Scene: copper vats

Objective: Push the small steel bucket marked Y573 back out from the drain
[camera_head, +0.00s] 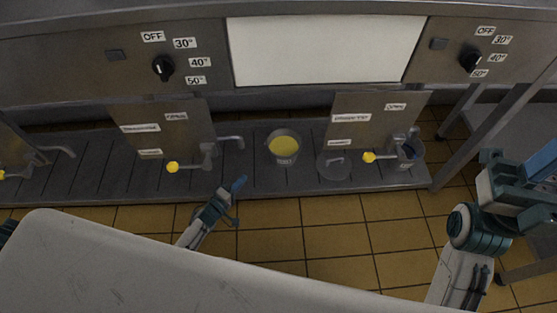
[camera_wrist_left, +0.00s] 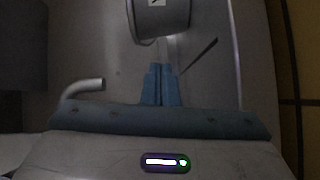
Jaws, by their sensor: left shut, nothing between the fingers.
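A small steel bucket (camera_head: 285,158) with a yellow inside stands on the slatted drain strip (camera_head: 255,180), between the two tap panels. It has a small pale label on its front, too small to read. My left gripper (camera_head: 239,183) is shut and empty, in front of the strip, to the left of and nearer than this bucket. In the left wrist view, the blue fingers (camera_wrist_left: 161,85) are together, and a steel bucket (camera_wrist_left: 160,20) with a label shows beyond them, apart from them. My right gripper (camera_head: 520,180) is at the right edge; its fingertips are not clear.
The left tap (camera_head: 205,157) juts out left of the yellow bucket. My white base fills the bottom. Tiled floor (camera_head: 320,210) lies clear in front of the strip.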

